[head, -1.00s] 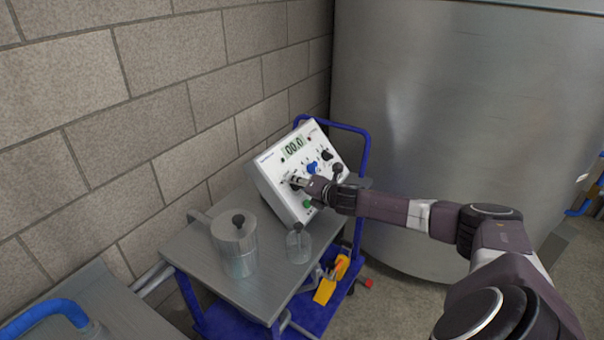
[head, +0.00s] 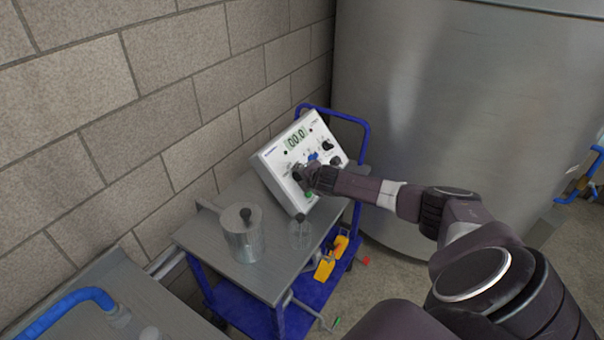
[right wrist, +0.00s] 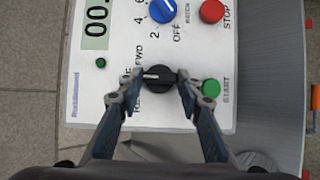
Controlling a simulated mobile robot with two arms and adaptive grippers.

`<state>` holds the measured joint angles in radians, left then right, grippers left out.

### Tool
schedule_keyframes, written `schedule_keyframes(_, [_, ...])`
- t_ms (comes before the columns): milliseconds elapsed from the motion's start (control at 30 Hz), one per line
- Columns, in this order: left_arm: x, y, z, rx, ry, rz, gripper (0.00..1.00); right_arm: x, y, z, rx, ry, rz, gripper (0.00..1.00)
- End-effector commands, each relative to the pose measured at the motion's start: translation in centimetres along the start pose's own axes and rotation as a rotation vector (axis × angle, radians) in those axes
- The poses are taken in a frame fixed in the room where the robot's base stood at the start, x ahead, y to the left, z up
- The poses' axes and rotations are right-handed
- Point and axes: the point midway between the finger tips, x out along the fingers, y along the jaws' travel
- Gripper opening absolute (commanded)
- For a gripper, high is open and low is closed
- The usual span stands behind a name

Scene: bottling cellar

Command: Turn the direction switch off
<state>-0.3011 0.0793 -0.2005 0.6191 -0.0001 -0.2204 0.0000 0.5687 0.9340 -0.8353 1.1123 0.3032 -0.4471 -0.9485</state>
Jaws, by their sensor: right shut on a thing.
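The direction switch is a black knob (right wrist: 158,83) on a white control box (head: 273,170), with a white pointer line. In the right wrist view the pointer lies toward the left, by a label partly covered by a finger; FWD and part of REV are readable on either side. My right gripper (right wrist: 161,90) is shut on the knob, one finger on each side. In the head view my right gripper (head: 306,177) is at the box's sloping face and hides most of the switch. My left gripper is not in view.
A blue knob (right wrist: 162,10), a red STOP button (right wrist: 212,11) and a green START button (right wrist: 211,88) sit close by. A block wall and steel tank (head: 430,110) stand behind.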

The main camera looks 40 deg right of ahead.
Motion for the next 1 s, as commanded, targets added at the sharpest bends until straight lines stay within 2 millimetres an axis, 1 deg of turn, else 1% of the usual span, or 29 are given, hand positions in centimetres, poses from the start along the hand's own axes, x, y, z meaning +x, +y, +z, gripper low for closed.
schedule_keyframes(267, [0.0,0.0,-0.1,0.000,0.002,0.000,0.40,0.0,0.1,0.1,0.002,-0.001,0.002,0.09])
schedule_keyframes(300, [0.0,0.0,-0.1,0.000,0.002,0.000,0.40,0.0,0.1,0.1,0.002,-0.001,0.002,0.35])
schedule_keyframes(433, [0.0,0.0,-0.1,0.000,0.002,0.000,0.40,0.0,0.1,0.1,0.001,-0.001,0.002,0.49])
schedule_keyframes(467, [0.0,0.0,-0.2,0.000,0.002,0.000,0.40,0.0,0.1,0.1,0.001,-0.001,0.002,0.51])
schedule_keyframes(767, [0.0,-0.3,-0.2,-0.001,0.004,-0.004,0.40,-0.1,0.0,0.1,0.000,0.000,0.001,0.51])
schedule_keyframes(867, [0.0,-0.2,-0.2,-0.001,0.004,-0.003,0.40,-0.6,-0.1,0.1,0.000,0.000,0.000,0.51])
schedule_keyframes(1000, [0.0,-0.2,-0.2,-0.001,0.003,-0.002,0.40,-2.0,-0.1,0.1,-0.002,0.001,0.000,0.51])
